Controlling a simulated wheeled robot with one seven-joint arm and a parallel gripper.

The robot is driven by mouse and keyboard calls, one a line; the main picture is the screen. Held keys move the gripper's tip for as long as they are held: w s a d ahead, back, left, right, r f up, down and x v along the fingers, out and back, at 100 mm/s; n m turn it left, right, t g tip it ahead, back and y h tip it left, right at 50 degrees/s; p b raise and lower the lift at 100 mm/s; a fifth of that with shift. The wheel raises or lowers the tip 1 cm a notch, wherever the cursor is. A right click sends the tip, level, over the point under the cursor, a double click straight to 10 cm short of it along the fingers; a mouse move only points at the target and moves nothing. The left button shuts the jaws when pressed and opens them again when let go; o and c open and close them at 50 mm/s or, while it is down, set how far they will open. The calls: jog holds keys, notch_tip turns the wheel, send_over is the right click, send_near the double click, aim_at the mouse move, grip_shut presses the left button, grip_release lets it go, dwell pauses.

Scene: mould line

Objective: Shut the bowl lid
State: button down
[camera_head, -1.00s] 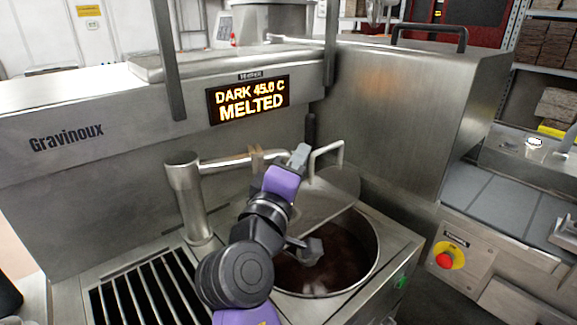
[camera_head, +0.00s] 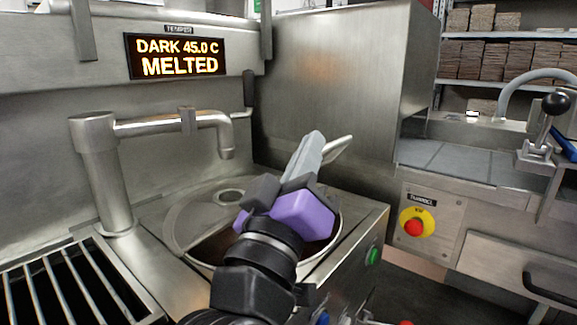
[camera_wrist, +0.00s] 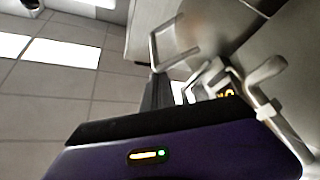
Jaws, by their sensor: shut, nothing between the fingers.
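The round steel bowl (camera_head: 336,228) is set in the counter, with dark melted chocolate (camera_head: 214,247) showing at its front left. A flat steel cover (camera_head: 195,212) with a round hole lies over its rear left. The lid's pale loop handle (camera_head: 341,147) shows just right of my fingertips; it also shows in the wrist view (camera_wrist: 158,48). My gripper (camera_head: 308,152) is shut and empty, pointing up over the bowl beside the handle. I cannot tell if they touch. My gripper and wrist hide the bowl's right side and much of the lid, so its angle is unclear.
A spout pipe (camera_head: 160,125) reaches over the bowl from the left. A tall steel housing (camera_head: 325,85) stands behind it. A slotted grate (camera_head: 70,285) is at lower left. A red stop button (camera_head: 414,228) is on the panel at right.

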jog(key=s+d+f+m+h+b, duration=0.1)
jog(key=s+d+f+m+b, duration=0.1)
jog(key=f+b, duration=0.5)
jog(key=shift+s+d+b, duration=0.5)
jog(key=shift+d+b, duration=0.1)
jog(key=shift+d, duration=0.45)
jog(key=shift+m, duration=0.3)
jog(key=shift+r, duration=0.1)
